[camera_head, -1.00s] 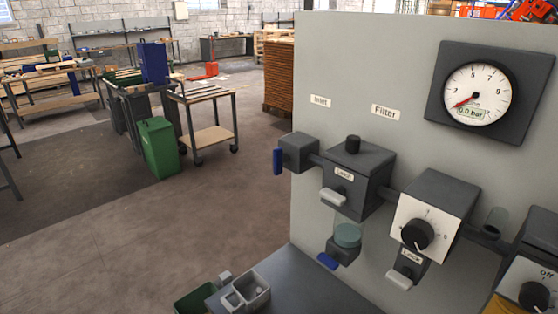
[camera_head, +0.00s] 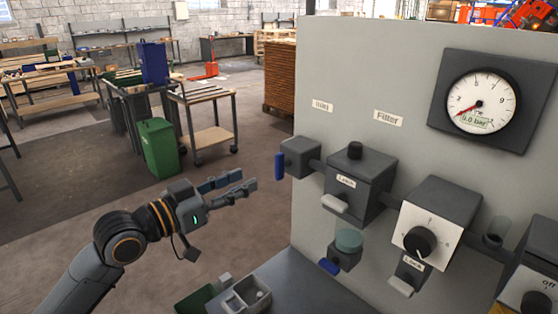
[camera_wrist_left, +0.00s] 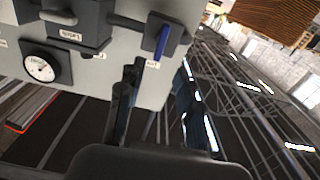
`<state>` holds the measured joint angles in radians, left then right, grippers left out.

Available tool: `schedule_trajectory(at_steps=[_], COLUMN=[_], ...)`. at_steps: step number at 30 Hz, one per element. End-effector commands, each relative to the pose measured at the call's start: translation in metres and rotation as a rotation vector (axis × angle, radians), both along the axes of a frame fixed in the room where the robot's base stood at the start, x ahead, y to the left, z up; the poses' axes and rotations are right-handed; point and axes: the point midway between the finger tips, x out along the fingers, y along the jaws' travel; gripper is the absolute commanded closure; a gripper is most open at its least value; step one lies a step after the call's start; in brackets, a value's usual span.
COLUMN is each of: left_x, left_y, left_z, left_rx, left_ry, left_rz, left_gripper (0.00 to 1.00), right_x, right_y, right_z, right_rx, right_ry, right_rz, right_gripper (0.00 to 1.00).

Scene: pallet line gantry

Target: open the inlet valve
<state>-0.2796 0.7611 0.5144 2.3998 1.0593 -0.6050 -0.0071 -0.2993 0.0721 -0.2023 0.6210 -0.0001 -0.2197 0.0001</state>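The inlet valve (camera_head: 300,157) is a dark grey block on the left end of the pipe, below the "Inlet" label (camera_head: 322,106). Its blue handle (camera_head: 279,167) hangs vertically on the block's left side. In the left wrist view the blue handle (camera_wrist_left: 162,42) lies just beyond the fingers. My left gripper (camera_head: 244,182) is open and empty, left of the handle and apart from it. Its two spread fingers also show in the left wrist view (camera_wrist_left: 161,68). My right gripper is not in view.
A filter block (camera_head: 357,183) with a white latch stands right of the valve, then a block with a black knob (camera_head: 420,241). The gauge (camera_head: 482,101) reads 0.0 bar. A grey tray (camera_head: 245,297) sits on the shelf below.

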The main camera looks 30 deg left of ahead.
Motion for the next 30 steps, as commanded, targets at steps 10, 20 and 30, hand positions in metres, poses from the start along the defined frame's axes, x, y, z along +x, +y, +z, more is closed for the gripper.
schedule_trajectory(at_steps=[10,20,30], left_x=[0.061,0.102,0.106], left_y=[-0.021,-0.035,-0.037], left_z=[0.005,0.001,-0.001], left_rx=[-0.005,-0.001,0.000], left_ry=[0.000,0.003,0.003], left_rz=[0.000,0.000,0.000], left_gripper=[0.65,0.65,0.65], right_x=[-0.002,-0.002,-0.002], right_y=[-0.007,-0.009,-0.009], right_z=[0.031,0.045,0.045], right_rx=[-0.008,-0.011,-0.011], right_ry=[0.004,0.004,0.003], right_rz=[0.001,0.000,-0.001], right_gripper=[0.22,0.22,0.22])
